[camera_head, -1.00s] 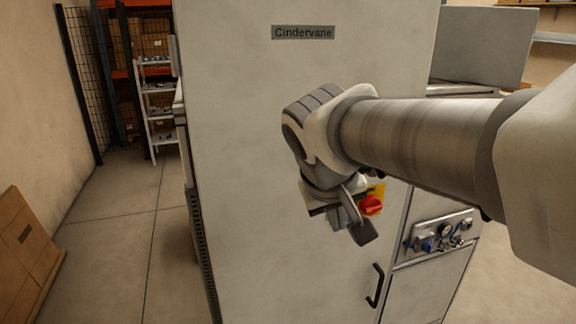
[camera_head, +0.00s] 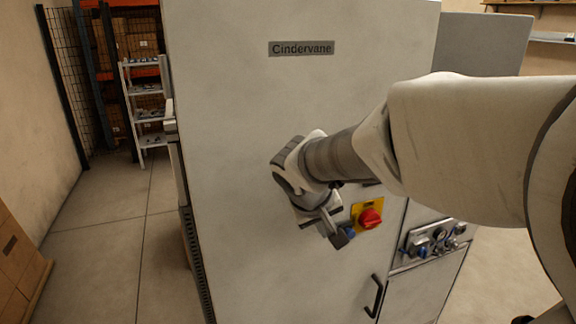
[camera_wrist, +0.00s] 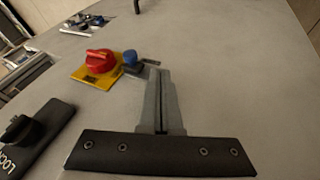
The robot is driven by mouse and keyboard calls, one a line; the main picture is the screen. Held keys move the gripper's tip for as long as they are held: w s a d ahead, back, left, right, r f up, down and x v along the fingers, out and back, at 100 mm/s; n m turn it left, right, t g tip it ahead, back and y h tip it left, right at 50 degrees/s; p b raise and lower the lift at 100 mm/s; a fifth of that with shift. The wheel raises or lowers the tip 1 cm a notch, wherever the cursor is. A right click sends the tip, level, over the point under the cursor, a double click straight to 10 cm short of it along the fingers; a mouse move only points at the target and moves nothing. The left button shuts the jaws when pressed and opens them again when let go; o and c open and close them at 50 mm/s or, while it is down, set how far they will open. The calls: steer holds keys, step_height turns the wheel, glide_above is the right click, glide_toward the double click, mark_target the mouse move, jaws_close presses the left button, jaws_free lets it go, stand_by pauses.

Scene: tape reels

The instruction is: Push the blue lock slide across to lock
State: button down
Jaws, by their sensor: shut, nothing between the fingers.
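The blue lock slide (camera_wrist: 131,61) sits on the cabinet door right beside the yellow plate (camera_wrist: 84,74) with its red rotary knob (camera_wrist: 101,60). In the head view the blue slide (camera_head: 349,232) shows just left of and below the red knob (camera_head: 369,218), partly covered by my fingers. My gripper (camera_head: 338,238) is shut and empty, pointing at the door on the left side of the slide. In the wrist view my closed fingertips (camera_wrist: 159,72) are very near the slide, on the side away from the knob. I cannot tell whether they touch it.
A black door handle (camera_head: 374,297) is below the knob. A dark plate with partly visible lettering (camera_wrist: 40,138) is near my gripper. The door left of my gripper is clear.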

mark_target(348, 231)
steer(key=d, duration=0.2)
steer(key=w+d+f, duration=0.1)
steer(key=shift+d+p, duration=0.25)
steer(key=shift+p, duration=0.1)
